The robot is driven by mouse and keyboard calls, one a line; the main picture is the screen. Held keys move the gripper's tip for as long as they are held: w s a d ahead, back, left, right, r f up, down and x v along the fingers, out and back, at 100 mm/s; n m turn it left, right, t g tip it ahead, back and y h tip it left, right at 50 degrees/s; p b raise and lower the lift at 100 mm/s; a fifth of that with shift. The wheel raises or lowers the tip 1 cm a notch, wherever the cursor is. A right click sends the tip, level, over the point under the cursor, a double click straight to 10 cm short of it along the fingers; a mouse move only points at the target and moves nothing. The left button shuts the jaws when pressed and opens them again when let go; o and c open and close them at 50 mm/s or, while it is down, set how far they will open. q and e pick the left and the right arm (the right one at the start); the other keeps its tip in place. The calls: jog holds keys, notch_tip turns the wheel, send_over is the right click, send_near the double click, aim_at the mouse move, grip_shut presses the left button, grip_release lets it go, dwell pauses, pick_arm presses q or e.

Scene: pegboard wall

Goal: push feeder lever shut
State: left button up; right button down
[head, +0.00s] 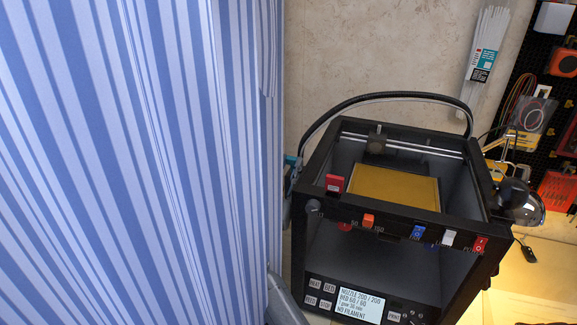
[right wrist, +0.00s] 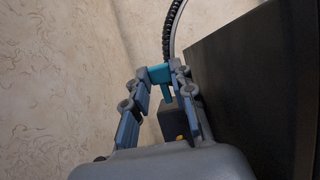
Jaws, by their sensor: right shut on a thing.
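The black 3D printer (head: 452,222) stands right of centre in the head view. The teal feeder lever (right wrist: 160,73) shows in the right wrist view above a small dark feeder block (right wrist: 173,122), beside the printer's dark side wall (right wrist: 240,85). My right gripper (right wrist: 164,76) is shut on the lever, with one finger on each side of it. In the head view the right gripper (head: 288,183) is a small part at the printer's left side, mostly hidden by the blue striped surface. My left gripper is not in view.
A blue-and-white striped surface (head: 130,150) fills the left of the head view. A black cable (head: 400,96) arches behind the printer. A lamp (head: 520,205) and a pegboard (head: 520,65) with tools are at the right. The wall (right wrist: 60,90) is close to the gripper.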

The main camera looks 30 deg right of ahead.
jog(key=c, duration=1.4)
grip_release()
jog(key=shift+r, duration=0.1)
